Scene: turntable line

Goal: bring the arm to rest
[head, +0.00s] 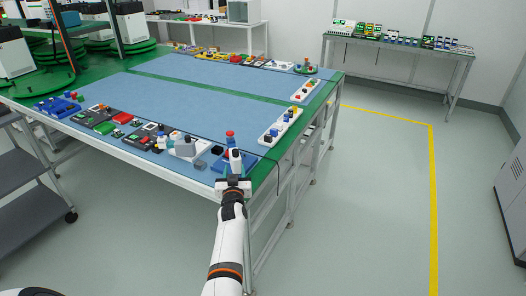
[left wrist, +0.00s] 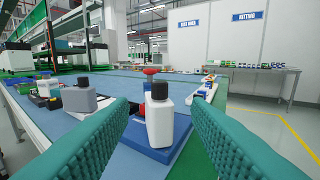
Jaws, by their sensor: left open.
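My left gripper (head: 235,167) is open at the near right corner of the blue-topped table (head: 215,88). Its two green ribbed fingers (left wrist: 160,112) frame a white bottle with a dark cap (left wrist: 159,120) in the left wrist view, with a gap on each side. The bottle stands upright on a blue base (left wrist: 168,148); it also shows in the head view (head: 236,157). I cannot tell whether the fingertips reach around it or stop short. My right gripper is not in view.
A grey bottle (left wrist: 80,98) stands left of the white one. Several parts and trays line the table edges. A red knob (head: 230,134) stands just behind the white bottle. The floor (head: 375,200) to the right is clear. A grey shelf cart (head: 25,215) stands at left.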

